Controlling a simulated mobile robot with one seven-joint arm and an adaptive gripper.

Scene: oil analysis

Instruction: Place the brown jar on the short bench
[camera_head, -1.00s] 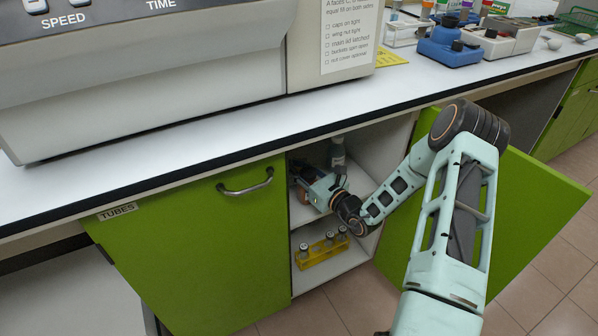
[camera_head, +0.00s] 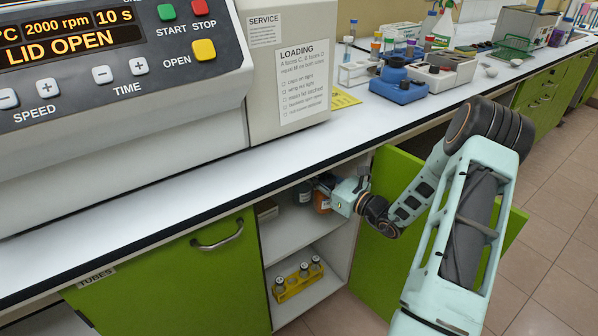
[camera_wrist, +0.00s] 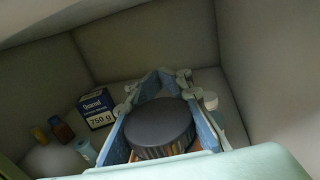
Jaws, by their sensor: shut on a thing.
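The brown jar (camera_head: 322,203) is inside the open cupboard under the bench, at its upper shelf (camera_head: 290,236). My gripper (camera_head: 328,190) reaches in from the right and is shut on the jar. In the wrist view, the jar's dark round lid (camera_wrist: 160,122) sits between the two blue fingers of my gripper (camera_wrist: 165,88). The lid hides most of the jar, so I cannot tell whether its base touches the shelf. A long white-topped bench (camera_head: 215,180) runs above the cupboard; I cannot tell which surface is the short bench.
The green cupboard door (camera_head: 385,215) stands open beside my arm. A yellow rack of vials (camera_head: 298,283) stands on the lower shelf. A blue-and-white box (camera_wrist: 97,108) and small bottles (camera_wrist: 62,130) are near the jar. The centrifuge (camera_head: 130,130) fills the benchtop's left.

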